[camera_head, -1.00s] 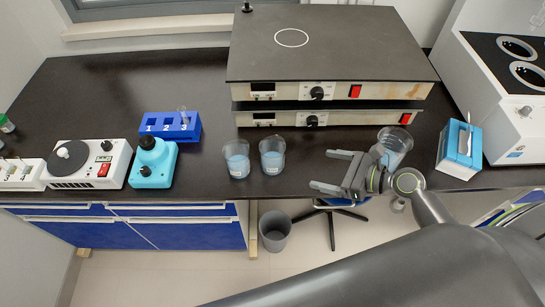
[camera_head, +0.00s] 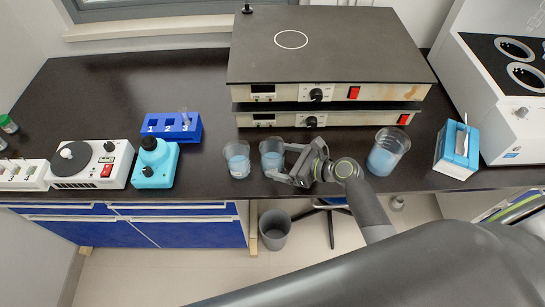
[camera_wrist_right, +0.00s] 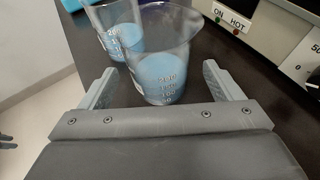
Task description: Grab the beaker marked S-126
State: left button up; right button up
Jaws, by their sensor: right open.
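Three beakers of blue liquid stand on the dark bench: a left beaker (camera_head: 237,158), a middle beaker (camera_head: 270,153) and a larger right beaker (camera_head: 387,153). I cannot read the S-126 marking on any. My right gripper (camera_head: 279,162) is open, with its fingers reaching left toward the middle beaker. In the right wrist view, the middle beaker (camera_wrist_right: 162,60) stands upright just ahead, between the spread finger tips (camera_wrist_right: 160,75). The left beaker (camera_wrist_right: 121,30) is behind it, partly hidden. My left gripper is out of view.
Stacked hot plates (camera_head: 325,60) stand close behind the beakers. A blue tube rack (camera_head: 160,122), a turquoise device (camera_head: 155,165) and a white machine (camera_head: 95,172) are at left. A blue tissue box (camera_head: 457,150) is at right. The bench's front edge is near.

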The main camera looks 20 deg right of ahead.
jog(key=shift+x, duration=1.95)
jog(key=shift+r, duration=0.15)
jog(key=shift+c, duration=0.5)
jog(key=c, duration=0.9)
jog(key=shift+c, duration=0.9)
jog(key=shift+r, duration=0.2)
